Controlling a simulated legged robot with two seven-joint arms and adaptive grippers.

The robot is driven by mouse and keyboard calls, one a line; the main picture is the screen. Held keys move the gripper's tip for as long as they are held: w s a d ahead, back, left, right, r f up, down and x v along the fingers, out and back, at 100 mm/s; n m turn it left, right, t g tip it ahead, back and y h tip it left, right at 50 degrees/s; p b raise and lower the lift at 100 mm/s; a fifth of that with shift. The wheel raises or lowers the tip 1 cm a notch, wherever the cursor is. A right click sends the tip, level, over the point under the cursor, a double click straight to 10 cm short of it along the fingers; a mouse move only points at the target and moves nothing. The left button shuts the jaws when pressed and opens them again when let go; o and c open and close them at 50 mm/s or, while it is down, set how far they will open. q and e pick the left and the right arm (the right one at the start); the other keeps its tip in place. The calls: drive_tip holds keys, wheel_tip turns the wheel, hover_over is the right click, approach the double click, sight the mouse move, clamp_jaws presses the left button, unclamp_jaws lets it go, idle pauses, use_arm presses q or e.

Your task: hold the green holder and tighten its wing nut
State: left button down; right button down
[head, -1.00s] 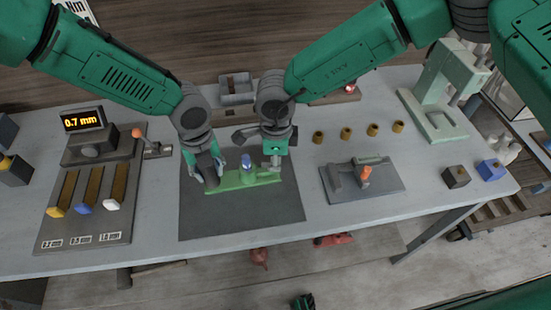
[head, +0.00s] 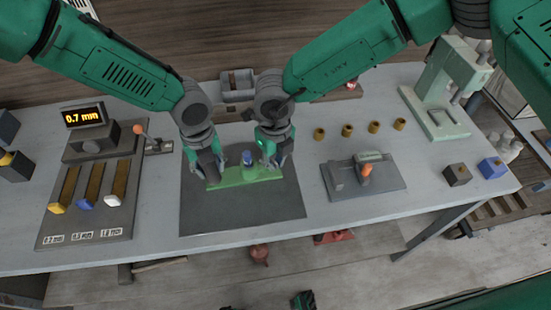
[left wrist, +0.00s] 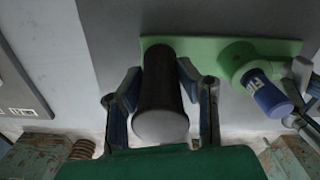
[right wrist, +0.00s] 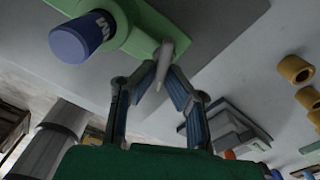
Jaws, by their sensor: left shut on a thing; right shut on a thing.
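The green holder (head: 228,179) lies on the dark mat in the head view, with a blue-capped piece (head: 247,158) marked with white letters standing in its green collar. My left gripper (head: 211,178) is at the holder's left end. In the left wrist view its fingers are shut on a dark round handle (left wrist: 162,85) with a pale end, beside the green bar (left wrist: 210,47). My right gripper (head: 274,165) is at the holder's right end. In the right wrist view its fingertips are shut on the thin grey wing nut (right wrist: 166,60). The nut's thread is hidden.
The dark mat (head: 240,214) has free room in front of the holder. To the left stands a gauge board (head: 92,235) reading 0.7 mm. To the right are a grey fixture plate (head: 385,185), several brown rings (head: 347,131) and a pale green press (head: 425,100).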

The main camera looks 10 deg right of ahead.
sight(274, 162)
use_arm(q)
drive_tip(key=shift+d, duration=0.1)
use_arm(e)
drive_tip(key=shift+a+m, duration=0.15)
drive_tip(key=shift+m, duration=0.75)
drive_tip(key=c, duration=1.7)
unclamp_jaws()
drive_tip(key=shift+r, duration=0.1)
wheel_tip(274, 162, up, 12)
drive_tip(key=shift+f, duration=0.1)
